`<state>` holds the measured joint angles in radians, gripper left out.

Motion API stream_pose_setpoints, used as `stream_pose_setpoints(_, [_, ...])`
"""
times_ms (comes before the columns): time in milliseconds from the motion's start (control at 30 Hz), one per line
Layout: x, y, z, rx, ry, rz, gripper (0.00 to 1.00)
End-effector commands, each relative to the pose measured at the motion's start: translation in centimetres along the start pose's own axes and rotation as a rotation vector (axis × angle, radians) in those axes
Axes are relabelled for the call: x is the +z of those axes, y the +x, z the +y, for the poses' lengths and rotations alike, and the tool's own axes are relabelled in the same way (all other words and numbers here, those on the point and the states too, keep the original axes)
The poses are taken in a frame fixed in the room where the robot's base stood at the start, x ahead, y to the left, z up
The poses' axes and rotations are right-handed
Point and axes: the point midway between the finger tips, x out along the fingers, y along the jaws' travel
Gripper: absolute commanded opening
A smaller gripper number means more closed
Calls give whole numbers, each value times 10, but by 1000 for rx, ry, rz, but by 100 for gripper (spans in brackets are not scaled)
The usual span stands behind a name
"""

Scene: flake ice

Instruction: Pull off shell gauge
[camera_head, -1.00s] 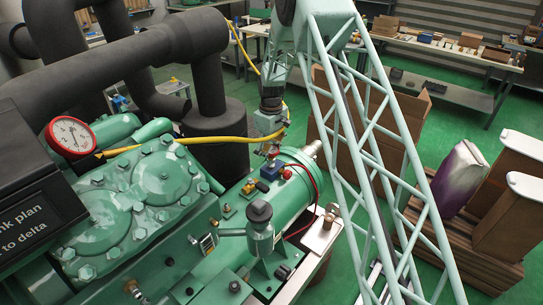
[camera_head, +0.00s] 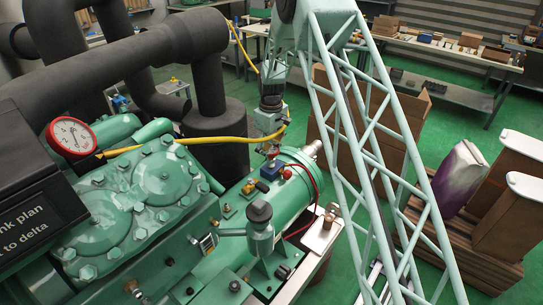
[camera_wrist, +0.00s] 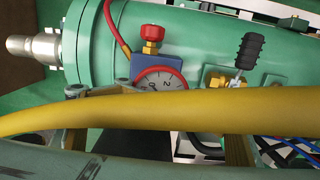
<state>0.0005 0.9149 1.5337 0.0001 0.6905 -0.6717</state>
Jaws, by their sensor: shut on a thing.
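The actual finger contact is hidden behind the hose in the wrist view. In the head view, a small red part shows at my fingertips, just above a blue block. Whether the gauge is still seated cannot be told.
The yellow hose (camera_head: 225,139) passes close by my gripper and crosses the wrist view (camera_wrist: 200,110). A red-capped valve (camera_wrist: 152,36) with a red hose and a black-handled valve (camera_wrist: 249,50) stand near the gauge. Another red-rimmed gauge (camera_head: 70,136) is at the left.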

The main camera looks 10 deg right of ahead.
Motion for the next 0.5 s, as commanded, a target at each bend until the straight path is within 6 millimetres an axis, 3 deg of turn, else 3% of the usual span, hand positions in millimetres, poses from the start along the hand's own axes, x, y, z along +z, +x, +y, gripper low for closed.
stream_pose_setpoints(33, [6,8,-3,-9,1,-12,10])
stream_pose_setpoints(500, [7,5,-4,-10,1,-14,7])
